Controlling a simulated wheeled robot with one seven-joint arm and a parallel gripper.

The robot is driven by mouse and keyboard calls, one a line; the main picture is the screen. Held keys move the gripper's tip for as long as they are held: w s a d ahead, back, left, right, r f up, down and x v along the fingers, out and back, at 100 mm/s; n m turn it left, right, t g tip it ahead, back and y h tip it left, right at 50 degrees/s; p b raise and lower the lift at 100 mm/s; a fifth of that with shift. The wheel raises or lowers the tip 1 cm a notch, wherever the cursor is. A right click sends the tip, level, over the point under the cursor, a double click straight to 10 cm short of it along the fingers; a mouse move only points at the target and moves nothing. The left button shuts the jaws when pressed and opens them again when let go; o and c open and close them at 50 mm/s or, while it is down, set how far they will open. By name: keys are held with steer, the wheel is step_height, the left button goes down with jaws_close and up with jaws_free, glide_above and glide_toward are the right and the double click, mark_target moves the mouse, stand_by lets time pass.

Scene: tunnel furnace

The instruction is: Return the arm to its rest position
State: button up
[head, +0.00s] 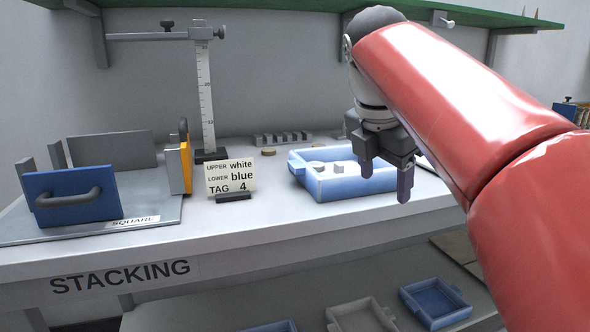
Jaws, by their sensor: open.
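My red arm (470,100) reaches in from the right side of the head view. My gripper (385,182) hangs at its end with the fingers pointing down. Small white pieces (327,168) lie in the tray. I cannot tell whether the fingers touch the tray.
The workbench (270,238) holds a card (231,177), a height gauge (205,95) and a fixture with a blue handled plate (72,195) at left. A green shelf (300,12) runs above. Several trays (435,301) sit on the lower shelf. The bench front is clear.

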steer(key=s+f+m+t+y, duration=0.1)
steer(key=s+f+m, duration=0.7)
steer(key=f+m, duration=0.4)
steer(key=s+d+f+m+t+y, duration=0.1)
steer(key=s+f+m, duration=0.8)
steer(key=f+m, duration=0.3)
steer(key=shift+s+d+f+y, duration=0.2)
steer(key=shift+d+f+y, duration=0.1)
steer(key=shift+f, duration=0.4)
